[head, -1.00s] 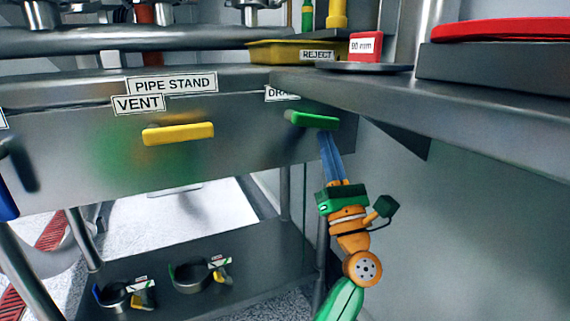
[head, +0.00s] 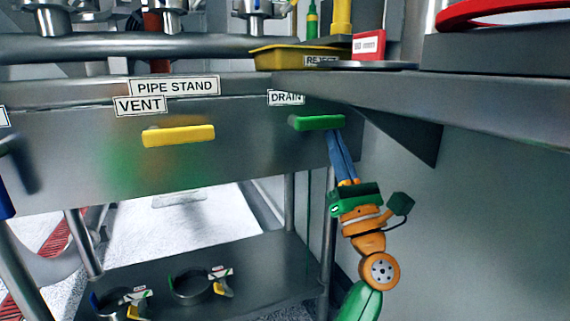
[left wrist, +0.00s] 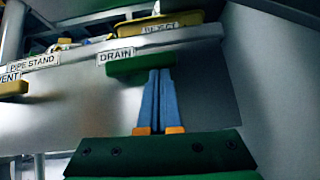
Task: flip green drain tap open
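The green drain tap handle (head: 317,122) lies roughly level on the front of the steel panel, below the DRAIN label (head: 286,98). In the left wrist view the handle (left wrist: 130,68) is straight ahead, under its label. My left gripper (head: 335,133) comes up from below, its blue fingers close together at the handle's right end. In the left wrist view the fingertips (left wrist: 160,72) overlap the handle's lower right part. Nothing shows between the fingers; I cannot tell whether they touch the handle. My right gripper is out of view.
A yellow handle (head: 179,136) sits left on the same panel under the VENT label (head: 140,105). A steel ledge (head: 430,95) juts out above right of the drain handle. A yellow REJECT tray (head: 285,58) stands above. Clamp rings (head: 191,285) lie on the lower shelf.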

